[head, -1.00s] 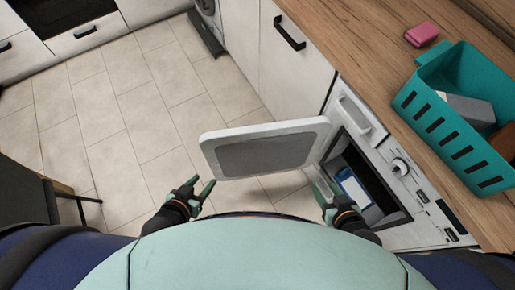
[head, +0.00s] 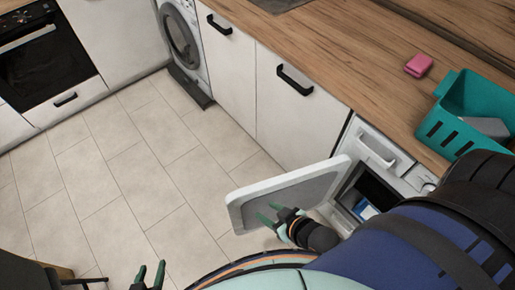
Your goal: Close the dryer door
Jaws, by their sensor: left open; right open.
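The dryer (head: 384,152) is built in under the counter at the right, partly hidden by my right arm. Its white door (head: 240,205) stands wide open, reaching out to the left from the dark opening (head: 375,188). A blue and white item (head: 366,209) shows inside. My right gripper (head: 268,212) is open and empty, in front of the door's near face, overlapping its lower part; I cannot tell whether it touches. My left gripper (head: 150,273) is open and empty at the bottom edge, left of the door and apart from it.
A teal basket (head: 470,98) and a pink block (head: 418,65) sit on the wooden counter (head: 340,60). White cabinets (head: 290,115) line the wall beside the dryer. A washing machine (head: 180,42) and an oven (head: 45,60) stand farther back.

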